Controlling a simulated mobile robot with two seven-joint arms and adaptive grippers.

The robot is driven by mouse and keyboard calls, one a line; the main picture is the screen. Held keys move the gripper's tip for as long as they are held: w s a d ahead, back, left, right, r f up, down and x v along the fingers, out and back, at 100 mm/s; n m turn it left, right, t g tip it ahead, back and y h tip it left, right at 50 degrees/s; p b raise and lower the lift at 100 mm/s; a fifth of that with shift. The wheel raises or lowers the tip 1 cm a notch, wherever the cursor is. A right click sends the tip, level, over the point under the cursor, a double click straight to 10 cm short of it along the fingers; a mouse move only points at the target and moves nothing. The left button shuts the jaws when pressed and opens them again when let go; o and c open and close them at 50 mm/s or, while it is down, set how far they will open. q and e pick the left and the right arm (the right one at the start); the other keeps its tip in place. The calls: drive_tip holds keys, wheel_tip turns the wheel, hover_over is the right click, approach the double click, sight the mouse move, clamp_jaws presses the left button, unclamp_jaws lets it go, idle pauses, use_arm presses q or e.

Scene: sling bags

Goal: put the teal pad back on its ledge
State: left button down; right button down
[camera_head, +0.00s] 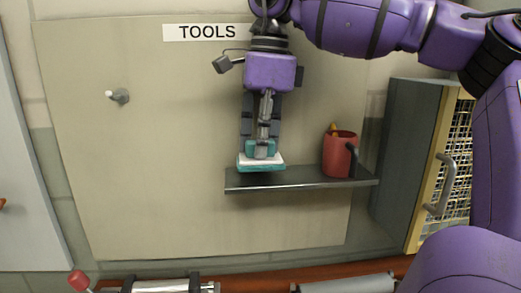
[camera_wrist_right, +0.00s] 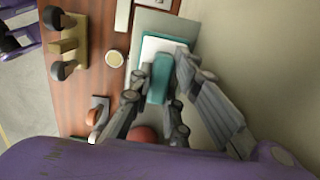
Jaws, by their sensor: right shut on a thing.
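The teal pad (camera_head: 261,166) has a white layer and a teal grip block on top. It is at the left part of the dark grey ledge (camera_head: 320,184). It looks level and is on or just above the ledge; I cannot tell if it touches. My right gripper (camera_head: 262,148) points down from above and is shut on the pad's grip block. In the right wrist view the block (camera_wrist_right: 160,78) sits between the fingers, with the white layer and the ledge (camera_wrist_right: 150,22) beyond. I do not make out my left gripper.
A red cup (camera_head: 339,155) with something orange in it stands on the ledge to the right of the pad. A peg (camera_head: 120,96) sticks out of the board at left. A mesh-fronted cabinet (camera_head: 437,165) is at right. Metal fittings are on the wooden surface below.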

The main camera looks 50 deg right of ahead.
drive_tip(key=shift+d+f, duration=0.1)
drive_tip(key=shift+f, duration=0.85)
drive_tip(key=shift+f, duration=0.15)
drive_tip(key=c, duration=1.7)
unclamp_jaws()
drive_tip(key=shift+o, duration=0.2)
drive_tip(key=r, duration=0.8)
drive_tip(key=s+r, duration=0.1)
drive_tip(key=r, duration=0.3)
drive_tip(key=shift+d+r, duration=0.15)
drive_tip(key=shift+d, duration=0.15)
